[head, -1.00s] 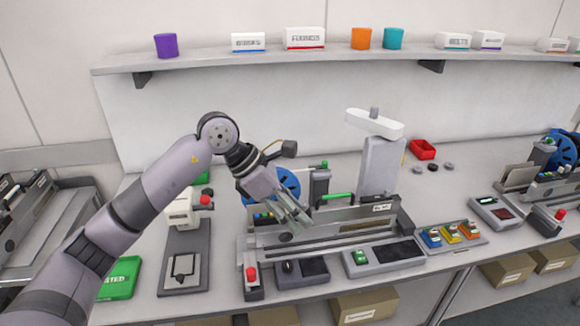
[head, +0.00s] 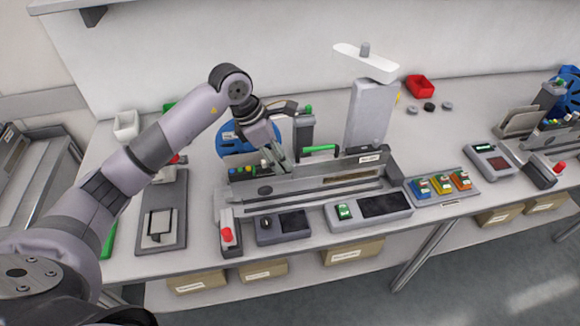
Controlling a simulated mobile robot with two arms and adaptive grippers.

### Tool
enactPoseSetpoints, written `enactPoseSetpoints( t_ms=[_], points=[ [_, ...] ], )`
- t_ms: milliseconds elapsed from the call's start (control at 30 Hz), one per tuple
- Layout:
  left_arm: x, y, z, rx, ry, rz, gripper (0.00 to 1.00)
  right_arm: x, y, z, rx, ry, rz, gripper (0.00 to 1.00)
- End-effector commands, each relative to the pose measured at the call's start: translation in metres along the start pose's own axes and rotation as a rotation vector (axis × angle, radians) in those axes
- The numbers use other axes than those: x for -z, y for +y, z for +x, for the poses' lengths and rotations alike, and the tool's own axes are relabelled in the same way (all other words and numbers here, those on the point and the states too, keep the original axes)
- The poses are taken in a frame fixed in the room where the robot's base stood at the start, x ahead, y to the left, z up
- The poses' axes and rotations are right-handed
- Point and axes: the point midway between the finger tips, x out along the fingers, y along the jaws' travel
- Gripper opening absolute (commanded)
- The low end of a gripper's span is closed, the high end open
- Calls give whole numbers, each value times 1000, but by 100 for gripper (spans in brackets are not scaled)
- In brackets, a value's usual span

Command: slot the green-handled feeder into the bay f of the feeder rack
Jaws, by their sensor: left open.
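The feeder rack (head: 345,188) is a long grey unit in the middle of the bench. A feeder with a blue reel (head: 233,144), a dark grey upright block (head: 303,132) and a green bar-shaped handle (head: 320,148) is behind and over the rack. Whether it sits in a bay cannot be told. My left gripper (head: 279,160) is open, over the rack's back edge, left of the green handle and in front of the reel. It looks empty. The bay letters are too small to read. My right gripper is not in view.
A white-topped grey column (head: 370,115) stands behind the rack. A red button box (head: 227,234) and control panels (head: 370,208) line its front. A tray of coloured blocks (head: 443,187) is to the right. A red bin (head: 419,86) is behind.

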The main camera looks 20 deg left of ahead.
Motion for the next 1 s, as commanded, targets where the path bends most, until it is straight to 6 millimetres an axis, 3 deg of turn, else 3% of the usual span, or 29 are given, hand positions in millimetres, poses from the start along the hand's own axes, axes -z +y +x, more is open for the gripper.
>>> enactPoseSetpoints(
  t_ms=[100, 200, 400, 600, 833, 1000],
  points=[
    [-1, -2, 22, 6, 1, -1, 43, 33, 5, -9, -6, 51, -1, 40],
    [-1, -1, 40, 5, 0, -1, 43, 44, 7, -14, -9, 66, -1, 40],
    [-1, -1, 66, 3, -1, 0, 43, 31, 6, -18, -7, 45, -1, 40],
    [0, 0, 75, 0, -1, 1, 43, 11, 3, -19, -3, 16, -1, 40],
    [0, 0, 76, 0, -1, 1, 43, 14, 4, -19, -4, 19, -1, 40],
    [0, 0, 75, 0, -1, 1, 32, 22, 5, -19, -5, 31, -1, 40]
  ],
)
